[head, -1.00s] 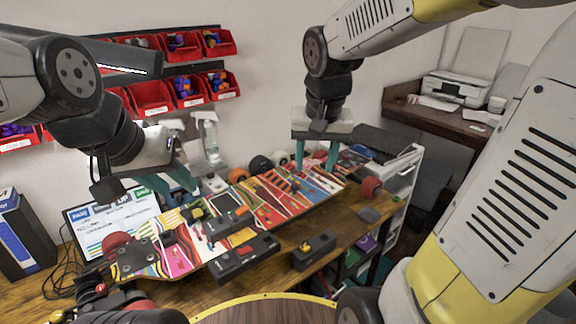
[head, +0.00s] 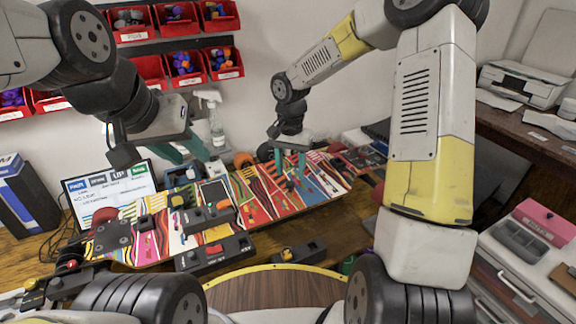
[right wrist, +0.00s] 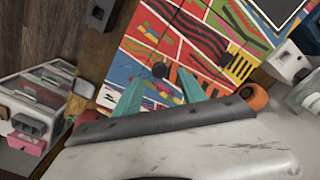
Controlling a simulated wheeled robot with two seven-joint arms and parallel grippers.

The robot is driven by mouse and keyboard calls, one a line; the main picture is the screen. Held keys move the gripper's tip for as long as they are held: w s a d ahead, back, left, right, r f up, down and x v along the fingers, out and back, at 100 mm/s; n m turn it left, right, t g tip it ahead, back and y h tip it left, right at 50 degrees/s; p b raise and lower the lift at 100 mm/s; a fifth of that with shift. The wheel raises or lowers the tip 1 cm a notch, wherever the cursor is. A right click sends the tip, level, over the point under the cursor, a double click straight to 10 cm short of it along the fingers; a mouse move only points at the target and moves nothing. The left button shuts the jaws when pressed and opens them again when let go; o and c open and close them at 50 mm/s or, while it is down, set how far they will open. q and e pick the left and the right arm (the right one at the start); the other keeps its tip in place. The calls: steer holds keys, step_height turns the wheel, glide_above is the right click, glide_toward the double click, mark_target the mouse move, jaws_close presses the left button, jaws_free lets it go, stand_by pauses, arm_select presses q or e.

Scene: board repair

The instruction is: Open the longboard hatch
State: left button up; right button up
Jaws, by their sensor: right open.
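The longboard (head: 255,195) lies across the workbench, its deck covered in bright stripes and patches. A small dark round knob (right wrist: 160,70) stands on the striped deck in the right wrist view. I cannot make out the hatch's edges. My right gripper (head: 290,163) is open above the right half of the deck, fingers pointing down. In the right wrist view its teal fingers (right wrist: 160,92) are apart and empty, with the knob just beyond the gap between their tips. My left gripper (head: 185,152) hangs behind the board's left half, its teal fingers apart, with nothing seen between them.
Dark devices (head: 215,252) lie along the board's front edge, with a small black box (head: 298,253) to their right. A spray bottle (head: 212,115) and a screen (head: 110,190) stand behind. Red bins (head: 185,65) hang on the wall. A drawer cabinet (head: 515,270) stands right.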

mark_target(290, 183)
steer(key=shift+f, duration=2.05)
jaws_close()
